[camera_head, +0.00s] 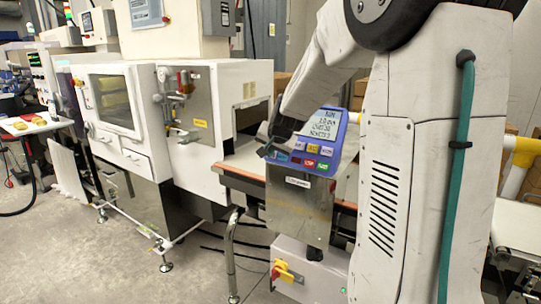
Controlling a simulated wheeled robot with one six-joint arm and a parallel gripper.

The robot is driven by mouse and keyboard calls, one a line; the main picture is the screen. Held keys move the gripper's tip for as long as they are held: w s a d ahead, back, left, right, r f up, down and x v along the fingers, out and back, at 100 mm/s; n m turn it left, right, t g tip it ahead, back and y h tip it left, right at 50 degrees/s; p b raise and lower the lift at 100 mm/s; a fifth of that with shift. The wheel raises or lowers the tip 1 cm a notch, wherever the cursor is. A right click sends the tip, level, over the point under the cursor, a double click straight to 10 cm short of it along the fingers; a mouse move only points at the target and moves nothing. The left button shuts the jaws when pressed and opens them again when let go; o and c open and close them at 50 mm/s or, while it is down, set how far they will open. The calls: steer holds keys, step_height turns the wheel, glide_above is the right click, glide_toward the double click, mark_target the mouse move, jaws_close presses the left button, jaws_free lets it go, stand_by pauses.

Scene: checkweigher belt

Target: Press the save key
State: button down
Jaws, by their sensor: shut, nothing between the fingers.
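The blue control panel (343,133) stands at the middle of the picture, with a lit screen (322,121) of dark text above rows of small coloured keys. The keys show yellow, red and green; their labels are too small to read, so I cannot tell which one is the save key. My gripper (267,152) is dark and shut, at the panel's lower left edge, with nothing held. I cannot tell whether it touches the panel. My wrist and forearm cover the panel's left side, and some keys may be hidden.
A steel plate (299,212) hangs below the panel, in front of the conveyor belt (243,160). A white cabinet machine (228,85) stands to the left. A grey box with a red and yellow switch (284,272) sits below. The floor at left front is clear.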

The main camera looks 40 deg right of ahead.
steer(key=shift+a, duration=0.1)
steer(key=shift+s+a+r, duration=0.3)
steer(key=shift+a+r, duration=0.05)
steer(key=shift+a, duration=0.25)
steer(key=shift+s+a+r, duration=0.25)
steer(key=shift+a+r, duration=0.15)
steer(key=shift+a, duration=0.3)
steer(key=shift+s+a+r, duration=0.25)
steer(key=shift+a+r, duration=0.1)
steer(key=shift+a, duration=0.35)
steer(key=shift+s+a+r, duration=0.25)
steer(key=shift+a+r, duration=0.15)
steer(key=shift+a, duration=0.3)
steer(key=shift+a, duration=0.1)
steer(key=a+r, duration=0.1)
steer(key=s+a, duration=0.1)
steer(key=a, duration=0.1)
steer(key=a+r, duration=0.1)
steer(key=shift+s+a+r, duration=0.35)
steer(key=shift+s+a, duration=0.05)
